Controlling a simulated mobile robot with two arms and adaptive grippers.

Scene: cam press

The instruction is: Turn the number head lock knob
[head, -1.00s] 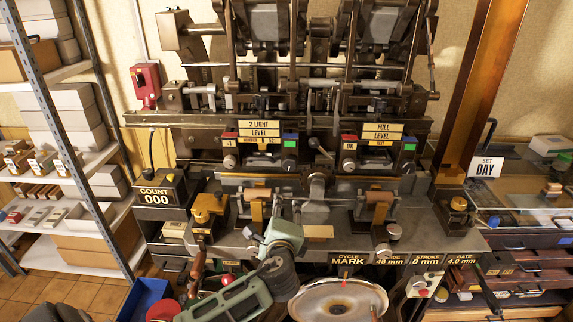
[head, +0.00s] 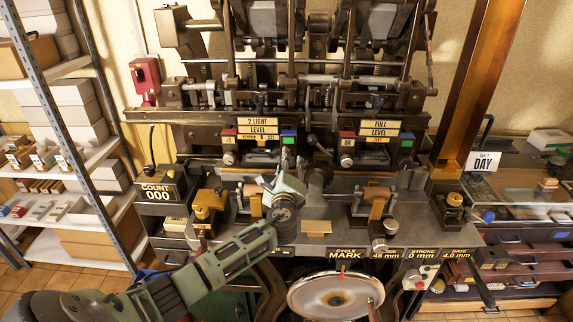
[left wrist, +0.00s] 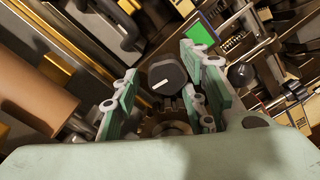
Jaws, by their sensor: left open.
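In the left wrist view a dark round knob (left wrist: 167,77) with a white mark shows between my fingers, apart from them as far as I can see. It appears to be the number head lock knob, but no label on it is readable. My left gripper (head: 292,163) is open and empty in the head view, in front of the left press head under the sign reading "2 LIGHT LEVEL" (head: 259,129). The gripper seems to hide the knob in the head view. A green button (left wrist: 200,33) sits beyond the knob. My right gripper is not in view.
A second head stands to the right under a "FULL LEVEL" sign (head: 380,129). A counter reading 000 (head: 158,192) is at the left. A large round wheel (head: 336,296) is below. Shelves (head: 95,160) stand at far left.

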